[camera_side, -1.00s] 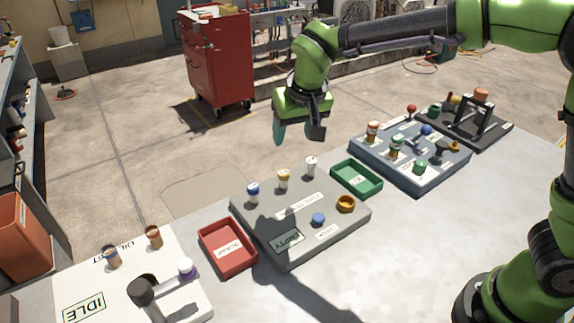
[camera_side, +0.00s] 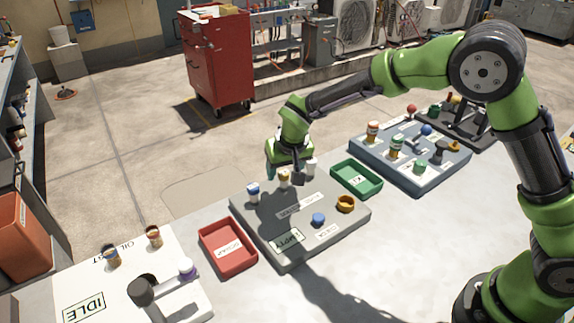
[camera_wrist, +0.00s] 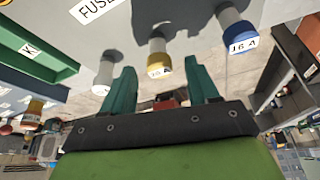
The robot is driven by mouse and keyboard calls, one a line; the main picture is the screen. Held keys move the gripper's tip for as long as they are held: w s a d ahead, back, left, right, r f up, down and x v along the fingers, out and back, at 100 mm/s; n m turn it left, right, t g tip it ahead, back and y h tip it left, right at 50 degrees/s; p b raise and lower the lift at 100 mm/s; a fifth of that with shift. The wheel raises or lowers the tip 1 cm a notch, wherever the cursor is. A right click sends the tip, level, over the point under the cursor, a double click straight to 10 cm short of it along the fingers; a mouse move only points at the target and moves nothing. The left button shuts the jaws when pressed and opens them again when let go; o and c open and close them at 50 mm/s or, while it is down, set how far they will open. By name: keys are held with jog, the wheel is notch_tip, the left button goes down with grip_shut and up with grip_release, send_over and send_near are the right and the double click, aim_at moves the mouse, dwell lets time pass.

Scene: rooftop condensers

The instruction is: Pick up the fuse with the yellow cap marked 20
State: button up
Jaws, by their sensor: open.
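The fuse with the yellow cap (camera_side: 284,174) stands upright on the grey fuse board (camera_side: 335,227), between a blue-capped fuse (camera_side: 253,191) and a white-capped fuse (camera_side: 311,166). In the wrist view, the yellow-capped fuse (camera_wrist: 159,62) shows between my two teal fingertips; its label is too small to read surely. My gripper (camera_wrist: 159,66) is open and empty, close to this fuse. I cannot tell whether the fingertips are level with the cap.
The blue-capped fuse (camera_wrist: 238,30) and white-capped fuse (camera_wrist: 104,72) stand close outside the fingers. A red tray (camera_side: 228,247) and a green tray (camera_side: 356,179) flank the board.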

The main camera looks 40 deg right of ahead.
jog(key=shift+x, duration=1.05)
grip_shut()
jog(key=shift+r, duration=0.1)
